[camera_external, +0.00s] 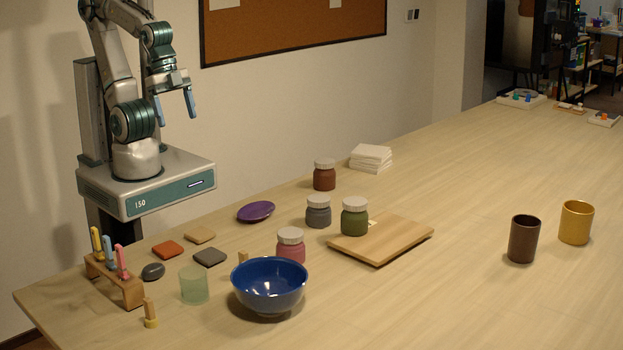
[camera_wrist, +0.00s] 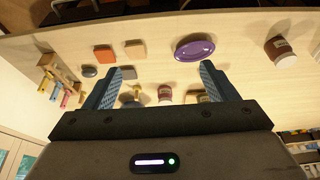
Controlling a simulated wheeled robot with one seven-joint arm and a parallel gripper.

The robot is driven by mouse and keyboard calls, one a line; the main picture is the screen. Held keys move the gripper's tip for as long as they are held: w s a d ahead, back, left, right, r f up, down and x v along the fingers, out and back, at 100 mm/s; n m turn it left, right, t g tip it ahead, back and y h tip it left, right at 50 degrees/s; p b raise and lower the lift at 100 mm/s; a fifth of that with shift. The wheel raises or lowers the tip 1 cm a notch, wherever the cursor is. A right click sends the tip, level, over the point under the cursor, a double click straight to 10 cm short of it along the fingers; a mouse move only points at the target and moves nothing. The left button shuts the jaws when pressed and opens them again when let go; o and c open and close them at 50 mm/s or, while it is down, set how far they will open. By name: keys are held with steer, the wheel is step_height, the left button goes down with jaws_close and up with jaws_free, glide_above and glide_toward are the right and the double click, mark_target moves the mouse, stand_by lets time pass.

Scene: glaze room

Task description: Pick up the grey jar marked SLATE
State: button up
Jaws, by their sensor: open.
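The grey jar (camera_external: 318,215) with a pale lid stands upright on the table in the external view. It is between the purple plate and the green jar (camera_external: 354,220); no lettering on it is legible. A pink jar (camera_external: 291,248) is nearer the camera and a brown jar (camera_external: 324,178) is farther back. My gripper (camera_external: 175,107) is open and empty, raised at the upper left, well apart from the jars. In the wrist view my gripper's fingers (camera_wrist: 161,69) stand wide apart; I cannot clearly pick out the grey jar there, near the right finger.
The purple plate (camera_external: 256,211) lies left of the grey jar. A wooden board (camera_external: 395,240) is right of the green jar. The table's right half is mostly clear.

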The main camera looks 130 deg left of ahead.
steer(key=shift+o, duration=0.5)
steer(key=m+g+b, duration=0.4)
steer(key=m+b, duration=0.1)
steer(key=m, duration=1.2)
glide_above(319, 198)
step_height(319, 198, down, 8)
steer(key=f, duration=0.8)
steer(key=shift+w+f+p, duration=0.25)
steer(key=shift+f+p, duration=0.05)
steer(key=shift+f, duration=0.05)
steer(key=f+p, duration=0.1)
steer(key=f, duration=0.4)
steer(key=shift+s+p, duration=0.2)
steer(key=shift+p, duration=0.15)
